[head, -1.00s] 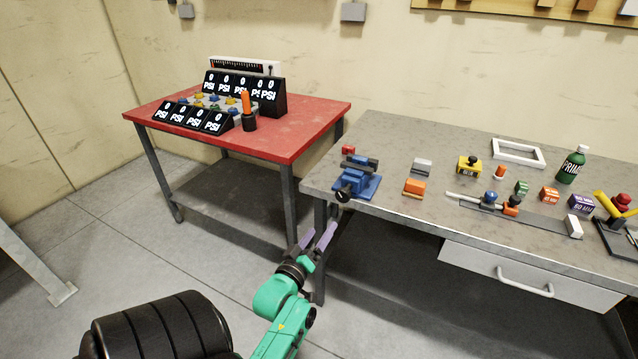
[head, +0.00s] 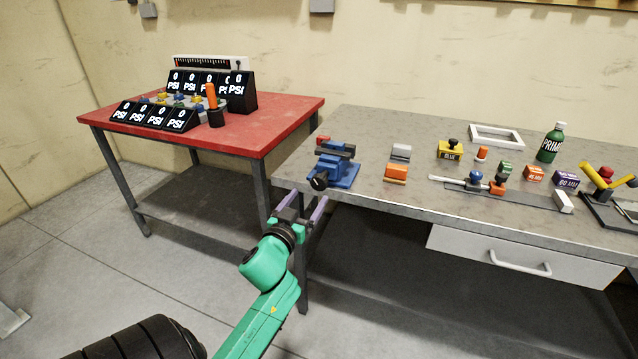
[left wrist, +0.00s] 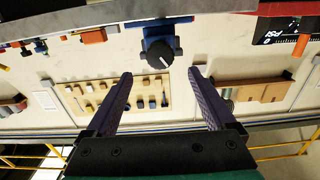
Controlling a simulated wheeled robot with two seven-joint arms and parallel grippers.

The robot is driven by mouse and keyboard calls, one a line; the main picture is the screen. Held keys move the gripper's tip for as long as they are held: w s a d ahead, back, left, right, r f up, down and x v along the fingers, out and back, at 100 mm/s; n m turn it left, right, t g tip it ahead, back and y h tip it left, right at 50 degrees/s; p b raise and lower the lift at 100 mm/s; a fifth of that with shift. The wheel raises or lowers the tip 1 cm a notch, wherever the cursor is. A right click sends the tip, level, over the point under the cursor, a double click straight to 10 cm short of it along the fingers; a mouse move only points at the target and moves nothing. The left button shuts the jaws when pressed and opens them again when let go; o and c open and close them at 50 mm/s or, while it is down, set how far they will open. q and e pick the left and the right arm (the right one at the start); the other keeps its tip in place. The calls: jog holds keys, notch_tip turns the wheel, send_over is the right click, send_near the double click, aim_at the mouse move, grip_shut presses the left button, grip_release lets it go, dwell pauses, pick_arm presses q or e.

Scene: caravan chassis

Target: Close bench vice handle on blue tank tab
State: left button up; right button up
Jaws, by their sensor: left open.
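The blue bench vice (head: 337,167) stands at the left front corner of the grey workbench. Its dark round handle knob (head: 319,181) faces the bench's front edge. In the left wrist view the handle knob (left wrist: 160,54) shows beyond and roughly between my fingertips, with a pale pointer line on it. My left gripper (head: 304,202) is open and empty, just in front of the bench edge below the vice, apart from the knob. In the left wrist view its two purple fingers (left wrist: 161,77) are spread wide. I cannot clearly make out a blue tank tab. My right gripper is not in view.
The grey workbench (head: 400,204) carries orange and white blocks (head: 397,172), a yellow block (head: 450,149), a green bottle (head: 550,143) and several small parts. A red table (head: 262,137) with PSI gauges stands at the left. A drawer handle (head: 520,268) juts out on the right.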

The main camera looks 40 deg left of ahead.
aim_at(318, 184)
pick_arm(q)
jog(key=x, duration=0.9)
jog(key=shift+w+a+f, duration=0.15)
jog(key=shift+f, duration=0.05)
